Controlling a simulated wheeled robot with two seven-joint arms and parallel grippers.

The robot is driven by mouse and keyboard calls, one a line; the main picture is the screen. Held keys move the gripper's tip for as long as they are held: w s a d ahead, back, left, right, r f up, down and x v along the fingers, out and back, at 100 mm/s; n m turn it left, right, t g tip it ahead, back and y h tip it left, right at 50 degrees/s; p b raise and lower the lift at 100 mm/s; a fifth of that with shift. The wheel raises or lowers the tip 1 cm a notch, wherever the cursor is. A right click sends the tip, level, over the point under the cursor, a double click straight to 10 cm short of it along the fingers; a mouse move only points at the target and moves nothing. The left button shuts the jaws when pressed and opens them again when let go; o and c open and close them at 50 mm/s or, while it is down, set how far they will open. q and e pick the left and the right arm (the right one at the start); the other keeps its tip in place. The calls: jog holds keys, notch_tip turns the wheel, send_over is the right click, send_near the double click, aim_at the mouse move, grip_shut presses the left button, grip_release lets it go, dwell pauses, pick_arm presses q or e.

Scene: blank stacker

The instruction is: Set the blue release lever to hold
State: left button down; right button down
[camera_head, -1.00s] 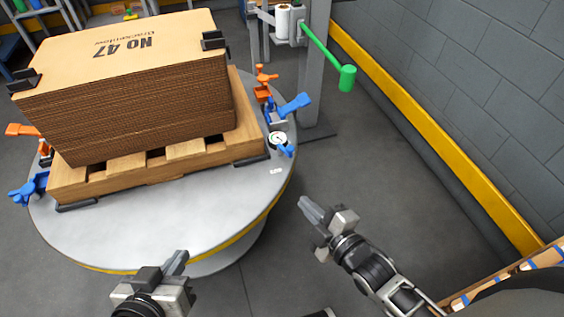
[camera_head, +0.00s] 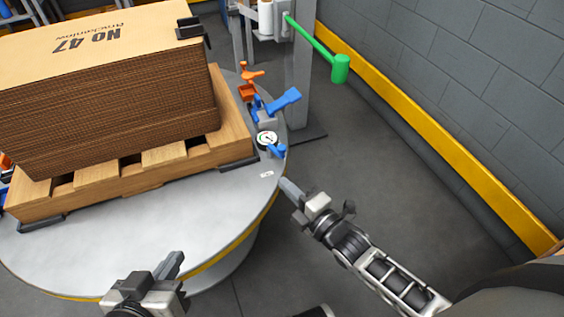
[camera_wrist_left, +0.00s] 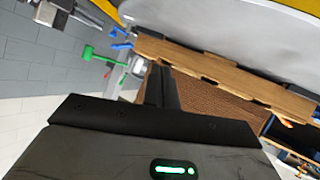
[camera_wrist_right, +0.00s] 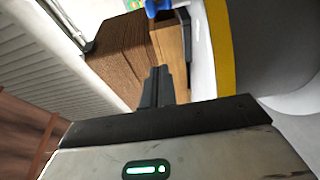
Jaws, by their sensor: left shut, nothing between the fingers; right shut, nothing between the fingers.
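At the right edge of the round grey table (camera_head: 205,196), a blue lever (camera_head: 285,101) with a flat paddle slants up to the right from its clamp. A smaller blue handle (camera_head: 277,150) sits below it beside a round gauge (camera_head: 267,139). I cannot tell which is the release lever. My right gripper (camera_head: 287,186) is shut and empty, just right of the table edge in the picture and below the small handle, apart from it. My left gripper (camera_head: 175,262) is shut and empty near the front table edge. A blue part (camera_wrist_right: 155,7) shows at the top of the right wrist view.
A cardboard stack (camera_head: 110,95) on a wooden pallet (camera_head: 150,172) fills much of the table. An orange clamp (camera_head: 250,82) stands behind the blue lever. A green-ended arm (camera_head: 341,68) juts from a grey post. Floor right of the table is clear up to the yellow wall rail (camera_head: 430,145).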

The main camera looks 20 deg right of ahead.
jog(key=b+x, duration=0.1)
jog(key=x, duration=0.5)
jog(key=shift+f+b, duration=0.15)
jog(key=shift+b, duration=0.15)
pick_arm(q)
jog(key=shift+s+d+r+t+h+b, duration=0.1)
jog(key=shift+d+r+t+h+b, duration=0.2)
jog(key=shift+r, duration=0.3)
jog(key=shift+s+d+r+t+h+b, duration=0.1)
jog(key=shift+r+t+h+b, duration=0.1)
jog(key=shift+r+t, duration=0.3)
pick_arm(e)
jog(key=w+d, duration=0.2)
jog(key=d, duration=0.1)
jog(key=shift+w+d, duration=0.1)
jog(key=shift+w, duration=0.05)
jog(key=shift+d, duration=0.1)
